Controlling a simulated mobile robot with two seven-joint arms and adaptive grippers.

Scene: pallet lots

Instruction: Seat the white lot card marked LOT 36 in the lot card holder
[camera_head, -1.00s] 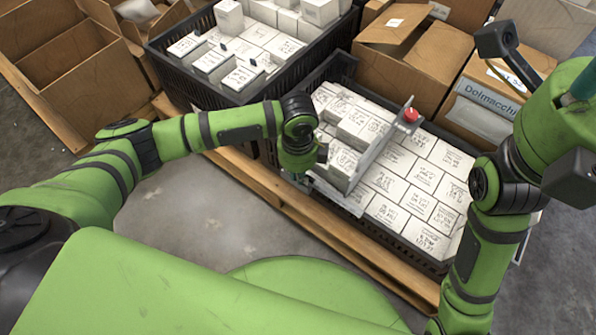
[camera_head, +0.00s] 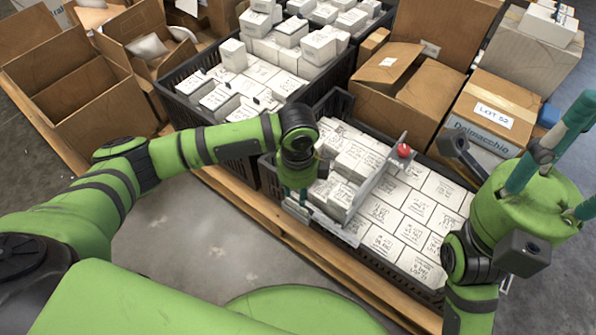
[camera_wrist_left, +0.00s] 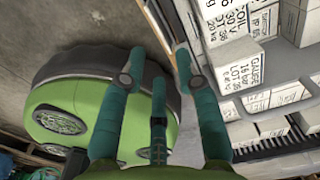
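I cannot make out a white card marked LOT 36 in either view, and I cannot pick out its holder with certainty. My left gripper (camera_head: 302,196) points down at the near edge of the right black crate (camera_head: 268,178). In the left wrist view its teal fingertips (camera_wrist_left: 160,60) are apart, with nothing seen between them. A grey metal divider with a red knob (camera_head: 404,151) stands across the white boxes in this crate. A pale grey piece (camera_head: 350,232) lies at the crate's near side. My right gripper (camera_head: 582,160) is raised at the right, its fingers spread and partly cut off.
A second black crate (camera_head: 181,108) of white boxes stands behind at the left. Open cardboard boxes (camera_head: 80,85) stand at the far left. A carton at the right carries a white card reading LOT 52 (camera_head: 494,115). Bare floor (camera_head: 190,240) lies before the pallet (camera_head: 290,232).

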